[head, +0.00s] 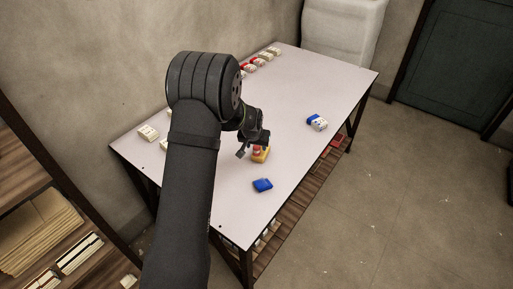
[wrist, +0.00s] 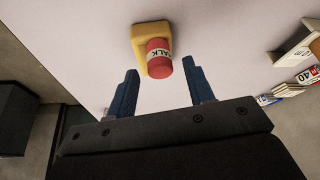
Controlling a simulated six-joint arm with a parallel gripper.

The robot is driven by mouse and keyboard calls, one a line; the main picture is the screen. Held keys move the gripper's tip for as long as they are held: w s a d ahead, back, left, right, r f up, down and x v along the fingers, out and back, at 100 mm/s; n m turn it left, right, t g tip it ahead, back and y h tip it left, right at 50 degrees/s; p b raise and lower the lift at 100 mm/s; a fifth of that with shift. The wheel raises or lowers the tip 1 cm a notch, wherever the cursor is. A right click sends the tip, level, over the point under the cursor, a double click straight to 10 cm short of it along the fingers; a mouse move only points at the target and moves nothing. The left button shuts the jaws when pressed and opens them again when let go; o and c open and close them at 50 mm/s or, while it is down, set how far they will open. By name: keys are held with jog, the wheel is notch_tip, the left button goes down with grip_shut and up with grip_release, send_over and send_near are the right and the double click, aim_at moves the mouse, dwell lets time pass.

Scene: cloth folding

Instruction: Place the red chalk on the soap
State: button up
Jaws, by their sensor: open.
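The red chalk (wrist: 158,65) is a red cylinder with a white label. In the wrist view it rests against the yellow soap (wrist: 147,29), overlapping part of it. In the head view the red chalk (head: 257,149) shows on the yellow soap (head: 262,157) near the table's middle. My gripper (wrist: 160,82) is open, its two blue fingers on either side of the chalk with gaps between, holding nothing. In the head view my gripper (head: 252,149) is right at the chalk and soap and partly hides them.
A blue item (head: 262,185) lies in front of the soap on the white table (head: 225,205). A blue-and-white box (head: 317,122) lies to the right. Several small boxes stand along the far-left edge, with white boxes (head: 148,132) at left. The table's right side is mostly clear.

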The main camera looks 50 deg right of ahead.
jog(key=v, duration=0.9)
jog(key=shift+a+r, duration=0.15)
jog(key=shift+r, duration=0.1)
jog(key=shift+s+f, duration=0.1)
jog(key=shift+f, duration=0.05)
jog(key=x, duration=1.1)
jog(key=shift+d+f, duration=0.25)
jog(key=shift+f, duration=0.05)
jog(key=shift+r, duration=1.05)
